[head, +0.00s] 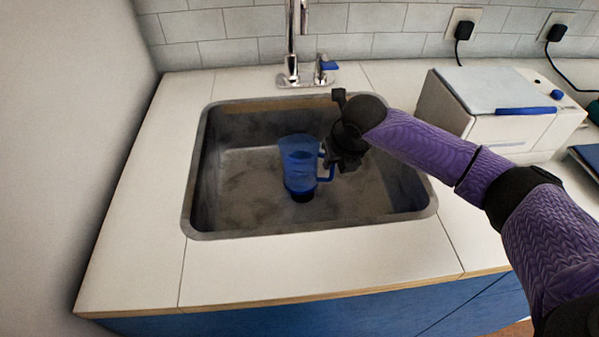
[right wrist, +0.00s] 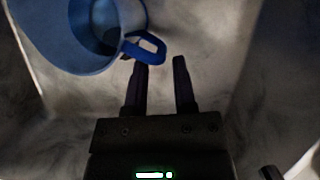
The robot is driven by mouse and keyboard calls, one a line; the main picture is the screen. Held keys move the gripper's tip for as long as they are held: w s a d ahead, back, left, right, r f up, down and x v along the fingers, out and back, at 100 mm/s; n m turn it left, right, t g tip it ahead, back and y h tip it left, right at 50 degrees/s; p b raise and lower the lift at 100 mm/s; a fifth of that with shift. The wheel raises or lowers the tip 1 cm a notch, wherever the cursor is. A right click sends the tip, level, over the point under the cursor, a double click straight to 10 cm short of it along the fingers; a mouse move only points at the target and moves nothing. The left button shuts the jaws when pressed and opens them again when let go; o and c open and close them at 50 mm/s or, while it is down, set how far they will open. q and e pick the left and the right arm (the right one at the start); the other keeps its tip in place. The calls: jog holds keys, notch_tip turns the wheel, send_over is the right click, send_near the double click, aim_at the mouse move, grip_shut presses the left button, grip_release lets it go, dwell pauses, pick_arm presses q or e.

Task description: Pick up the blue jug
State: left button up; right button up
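The blue jug (head: 299,163) is translucent and stands upright in the grey sink, its handle on the right side. In the right wrist view the jug (right wrist: 75,35) is at the upper left, its handle (right wrist: 146,46) pointing right. My right gripper (head: 333,160) is over the sink just right of the handle. In the right wrist view the two fingers of my right gripper (right wrist: 163,65) are apart with nothing between them. The left fingertip is close to the handle; I cannot tell whether it touches. My left gripper is not in view.
The sink (head: 310,232) has raised walls around the jug. A chrome faucet (head: 291,60) with a blue-handled lever stands behind it. A white box-shaped appliance (head: 500,100) sits on the counter at right. The counter (head: 130,200) left of the sink is clear.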

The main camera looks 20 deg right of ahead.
aim_at(333, 171)
jog(key=x, duration=0.1)
jog(key=b+x, duration=0.2)
jog(key=x, duration=0.1)
jog(key=shift+s+f, duration=0.25)
jog(key=shift+s, duration=0.05)
jog(key=shift+w+f, duration=0.2)
jog(key=shift+f, duration=0.05)
jog(key=shift+r, duration=0.15)
grip_shut()
dwell(0.4)
